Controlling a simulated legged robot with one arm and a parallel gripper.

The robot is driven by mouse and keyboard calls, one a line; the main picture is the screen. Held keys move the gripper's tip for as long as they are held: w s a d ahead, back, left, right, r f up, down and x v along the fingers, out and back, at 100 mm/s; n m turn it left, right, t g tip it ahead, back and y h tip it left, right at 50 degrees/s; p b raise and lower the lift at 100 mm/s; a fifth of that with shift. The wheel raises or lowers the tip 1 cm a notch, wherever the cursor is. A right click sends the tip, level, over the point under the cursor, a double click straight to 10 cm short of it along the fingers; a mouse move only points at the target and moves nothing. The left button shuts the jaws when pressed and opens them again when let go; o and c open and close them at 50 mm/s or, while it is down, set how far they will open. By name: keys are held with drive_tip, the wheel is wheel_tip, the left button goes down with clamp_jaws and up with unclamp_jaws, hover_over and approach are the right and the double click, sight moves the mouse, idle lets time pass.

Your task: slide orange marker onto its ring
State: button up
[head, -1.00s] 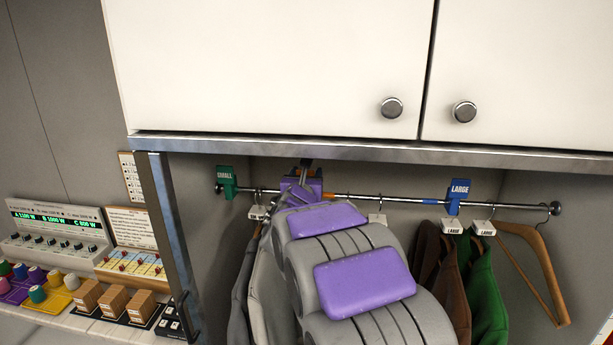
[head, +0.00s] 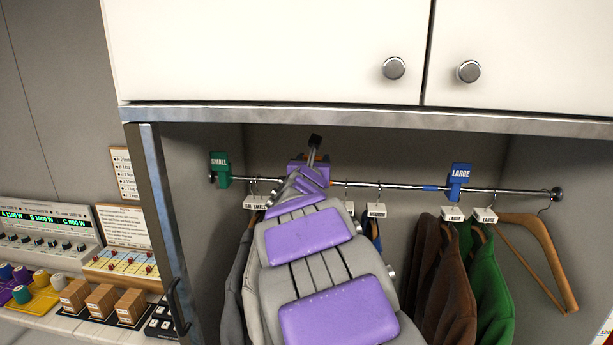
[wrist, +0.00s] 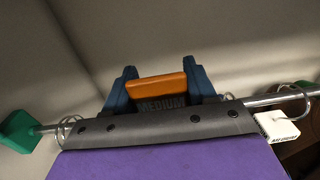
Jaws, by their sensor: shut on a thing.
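The orange marker (wrist: 160,88), lettered MEDIUM, is in the wrist view between the two blue fingers of my gripper (wrist: 161,84). The gripper is shut on it, at the rail (wrist: 255,100). In the head view my gripper (head: 314,150) is at the rail (head: 395,185), left of its middle, and mostly hides the marker. No orange ring shows clearly now; the arm covers that part of the rail. I cannot tell how the marker sits on the rail.
The green SMALL marker (head: 220,170) is at the rail's left, the blue LARGE marker (head: 460,178) to the right, beside a blue ring (head: 429,188). Tagged hangers with jackets (head: 432,265) hang on both sides of my arm. A cabinet (head: 270,50) is above; a metal post (head: 165,220) stands left.

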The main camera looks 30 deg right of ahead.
drive_tip(key=shift+s+d+r+b, duration=0.25)
drive_tip(key=shift+r+b, duration=0.1)
drive_tip(key=shift+b, duration=0.65)
drive_tip(key=s+d+b, duration=0.1)
drive_tip(key=d+b, duration=0.1)
drive_tip(key=b, duration=0.1)
drive_tip(key=shift+s+f+b, duration=0.1)
drive_tip(key=shift+s+b, duration=0.05)
drive_tip(key=shift+b, duration=0.25)
